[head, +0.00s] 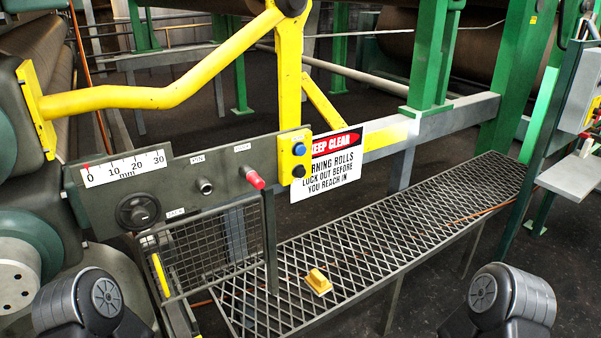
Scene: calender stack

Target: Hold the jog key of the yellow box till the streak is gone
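The yellow box (295,156) is fixed at the right end of a dark green panel (225,160). It carries a blue button (299,149) above a black button (298,171). I cannot read any label on them, so I cannot tell which is the jog key. Nothing touches the box. I cannot make out a streak on the brown rolls at the top. Only dark links of my two arms show in the bottom corners; neither gripper is in view.
The panel also holds a scale (125,168), a black knob (138,211) and a red knob (255,180). A warning sign (326,165) hangs beside the box. Below, a mesh guard (205,247) and a walkway grating (400,225) bearing a yellow block (318,281).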

